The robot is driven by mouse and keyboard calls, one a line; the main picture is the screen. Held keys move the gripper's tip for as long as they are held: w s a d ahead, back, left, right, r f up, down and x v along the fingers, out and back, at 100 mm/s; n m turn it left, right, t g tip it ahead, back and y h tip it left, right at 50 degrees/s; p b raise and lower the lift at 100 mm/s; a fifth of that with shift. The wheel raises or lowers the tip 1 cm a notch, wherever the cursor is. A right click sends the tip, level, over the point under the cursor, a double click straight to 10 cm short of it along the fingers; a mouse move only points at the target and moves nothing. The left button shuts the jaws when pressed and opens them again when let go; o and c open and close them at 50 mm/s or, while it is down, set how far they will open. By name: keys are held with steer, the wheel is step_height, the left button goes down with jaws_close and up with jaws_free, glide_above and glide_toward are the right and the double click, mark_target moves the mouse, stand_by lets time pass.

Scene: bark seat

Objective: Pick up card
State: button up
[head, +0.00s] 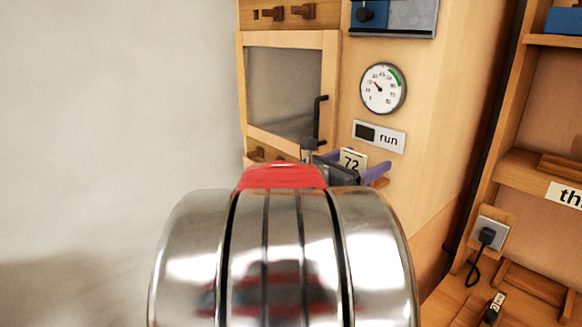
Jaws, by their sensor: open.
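A small white card marked "72" (352,161) shows upright in front of the wooden cabinet, just below the "run" label. My gripper (355,166) has purple fingers. They are open and apart, one on the left of the card and one at its lower right. I cannot tell whether either finger touches the card. The card's lower part is hidden by my gripper and arm. A bit of wood (381,182) shows under the right finger.
A cabinet (425,130) bears a glazed door (284,88) with a black handle, a round dial (383,88) and a "run" label (379,136). On the right are wooden shelves (540,168) and a plugged socket (489,236). A bare wall (110,120) fills the left.

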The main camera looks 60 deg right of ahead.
stand_by(0.5)
steer(key=c, duration=1.1)
steer(key=shift+r, duration=0.1)
steer(key=shift+r, duration=1.5)
steer(key=shift+w+a+r, duration=0.15)
steer(key=shift+a+r, duration=0.05)
steer(key=shift+a, duration=0.05)
steer(key=v, duration=1.7)
steer(key=shift+a, duration=0.2)
steer(key=shift+w, duration=0.1)
